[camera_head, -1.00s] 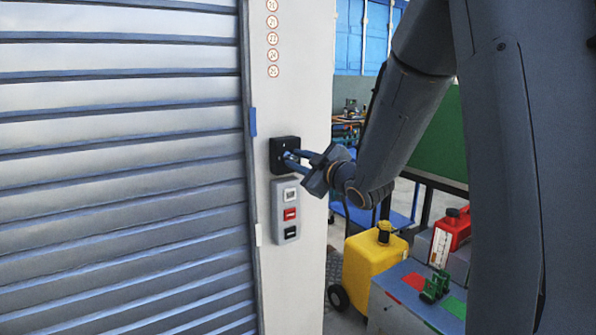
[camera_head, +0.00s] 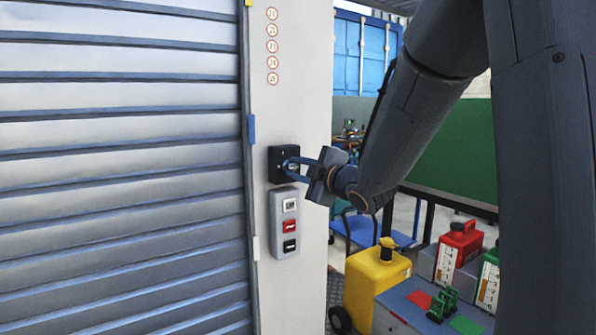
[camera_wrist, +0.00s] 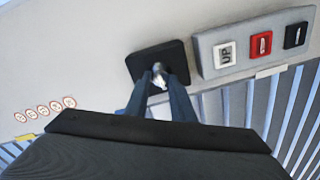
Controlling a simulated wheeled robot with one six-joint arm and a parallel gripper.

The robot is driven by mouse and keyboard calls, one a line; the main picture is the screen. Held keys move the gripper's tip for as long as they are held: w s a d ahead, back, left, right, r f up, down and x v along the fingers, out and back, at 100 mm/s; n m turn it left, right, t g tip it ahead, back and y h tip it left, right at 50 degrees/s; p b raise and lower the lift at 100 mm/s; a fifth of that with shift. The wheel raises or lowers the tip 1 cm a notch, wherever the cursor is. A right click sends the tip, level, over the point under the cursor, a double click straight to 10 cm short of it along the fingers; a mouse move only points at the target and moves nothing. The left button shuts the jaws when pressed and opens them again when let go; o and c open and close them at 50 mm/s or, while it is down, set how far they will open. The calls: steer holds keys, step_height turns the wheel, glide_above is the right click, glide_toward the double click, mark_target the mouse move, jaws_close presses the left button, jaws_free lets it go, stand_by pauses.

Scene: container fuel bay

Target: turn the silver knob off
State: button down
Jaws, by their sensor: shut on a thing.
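The silver knob (camera_wrist: 160,72) sits on a black square plate (camera_head: 278,168) fixed to the pale wall panel. The plate also shows in the wrist view (camera_wrist: 140,60). My gripper (camera_head: 291,168) reaches in from the right, its two fingers shut on the knob, one on each side. In the wrist view the fingers (camera_wrist: 160,82) close around the knob, and its tip shows between them. In the head view the fingers mostly hide the knob. Which way the knob points cannot be told clearly.
A grey button box (camera_head: 284,222) with white, red and black buttons hangs just below the plate. A ribbed shutter (camera_head: 120,170) fills the left. A yellow can (camera_head: 376,275) and red canister (camera_head: 459,245) stand lower right.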

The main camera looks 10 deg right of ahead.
steer(key=c, duration=1.5)
jaws_free()
steer(key=v, duration=0.7)
steer(key=shift+s+d+b, duration=0.15)
steer(key=shift+s+b, duration=0.2)
steer(key=shift+b, duration=0.05)
